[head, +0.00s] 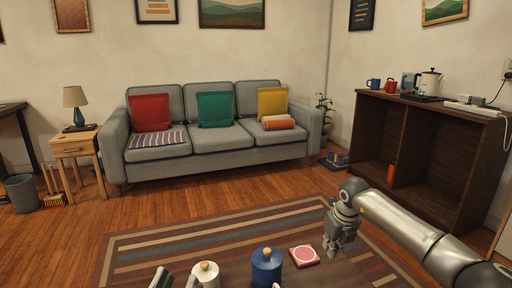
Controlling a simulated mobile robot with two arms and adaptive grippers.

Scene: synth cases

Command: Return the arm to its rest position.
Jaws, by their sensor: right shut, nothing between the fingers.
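My right arm comes in from the right edge, and its grey gripper (338,252) points down over the rug's near side. Its fingers are shut with nothing between them. The gripper is just right of a pink and red square item (304,255) and apart from the sofa and shelf.
A blue lidded jar (267,266) stands between the white jar and the pink item. A dark wooden shelf (440,165) stands at the right, beyond my right arm. A grey sofa (210,145) is at the back wall. The striped rug (200,240) has free room.

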